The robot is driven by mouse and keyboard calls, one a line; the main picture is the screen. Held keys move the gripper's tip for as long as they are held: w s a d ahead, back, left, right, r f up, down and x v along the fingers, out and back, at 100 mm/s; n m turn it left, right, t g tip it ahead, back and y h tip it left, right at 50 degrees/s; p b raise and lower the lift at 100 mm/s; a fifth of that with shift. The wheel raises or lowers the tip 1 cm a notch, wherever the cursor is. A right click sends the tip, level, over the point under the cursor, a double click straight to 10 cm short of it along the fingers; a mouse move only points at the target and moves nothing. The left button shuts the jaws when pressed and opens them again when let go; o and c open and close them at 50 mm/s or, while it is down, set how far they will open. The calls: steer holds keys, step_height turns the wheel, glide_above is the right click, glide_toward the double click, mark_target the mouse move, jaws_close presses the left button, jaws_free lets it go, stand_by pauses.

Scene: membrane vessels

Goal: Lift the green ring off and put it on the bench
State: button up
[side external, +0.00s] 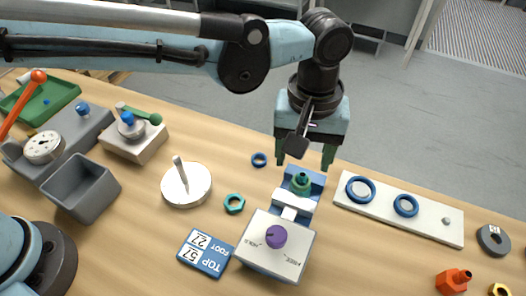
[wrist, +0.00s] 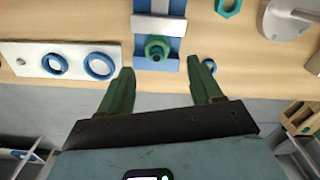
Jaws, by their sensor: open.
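The green ring (side external: 301,188) sits around a darker green fitting on the blue base of the vessel, at its far end. In the wrist view the green ring (wrist: 157,47) shows around the fitting, just beyond my fingertips. My gripper (side external: 304,162) is open and empty, pointing down above the far end of the vessel. In the wrist view my gripper's (wrist: 161,70) two green fingers are spread wide, apart from the ring. The bench (side external: 345,240) is light wood.
A white board (side external: 432,222) with two blue rings lies to the right. A teal hex nut (side external: 234,203), small blue ring (side external: 259,159) and round white lidded piece (side external: 186,186) lie left. A purple knob (side external: 276,236) tops the vessel's near block. Bare bench lies right of that block.

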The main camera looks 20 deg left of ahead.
mark_target(303, 173)
steer(key=shift+w+d+f, duration=0.1)
steer(key=shift+f, duration=1.2)
steer(key=shift+d+f, duration=0.1)
steer(key=shift+f, duration=1.2)
steer(key=c, duration=1.1)
